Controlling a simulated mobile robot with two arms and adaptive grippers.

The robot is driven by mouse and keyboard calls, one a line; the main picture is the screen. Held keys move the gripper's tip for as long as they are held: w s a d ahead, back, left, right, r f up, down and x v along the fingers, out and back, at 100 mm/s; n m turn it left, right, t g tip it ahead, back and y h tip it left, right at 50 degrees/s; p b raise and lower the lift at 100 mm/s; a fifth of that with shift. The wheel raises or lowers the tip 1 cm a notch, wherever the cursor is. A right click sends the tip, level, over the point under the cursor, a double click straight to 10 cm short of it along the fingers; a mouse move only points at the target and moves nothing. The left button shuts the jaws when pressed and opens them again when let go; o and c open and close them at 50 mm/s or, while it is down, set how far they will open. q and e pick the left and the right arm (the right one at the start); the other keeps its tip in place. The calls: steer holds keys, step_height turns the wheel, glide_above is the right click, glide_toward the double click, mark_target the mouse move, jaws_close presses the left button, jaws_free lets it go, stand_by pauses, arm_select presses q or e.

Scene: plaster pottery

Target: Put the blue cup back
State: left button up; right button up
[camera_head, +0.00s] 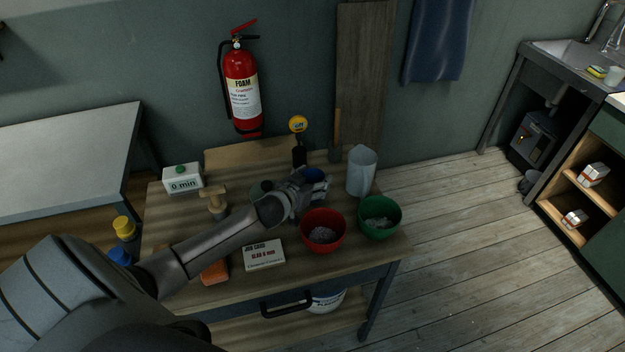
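The blue cup (315,174) is at the back middle of the wooden cart, mostly hidden behind my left gripper (311,189). Only its dark blue rim and inside show. My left arm reaches in from the lower left, and its gripper is right at the cup. The fingers overlap the cup in the view, and I cannot tell whether they are closed on it or whether the cup touches the cart top. My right gripper is not in view.
A red bowl (322,240) and a green bowl (379,226) with grey contents stand front right. The cart (358,257) is crowded.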

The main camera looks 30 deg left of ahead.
arm_select(q)
steer(key=shift+o, duration=1.1)
steer(key=shift+r, duration=0.1)
steer(key=shift+r, duration=0.15)
steer(key=shift+s, duration=0.4)
steer(key=a+v, duration=0.1)
steer(key=v, duration=1)
steer(key=shift+d+r+b, duration=0.15)
steer(key=shift+d+b, duration=0.3)
steer(key=shift+d, duration=0.05)
steer(key=shift+s, duration=0.1)
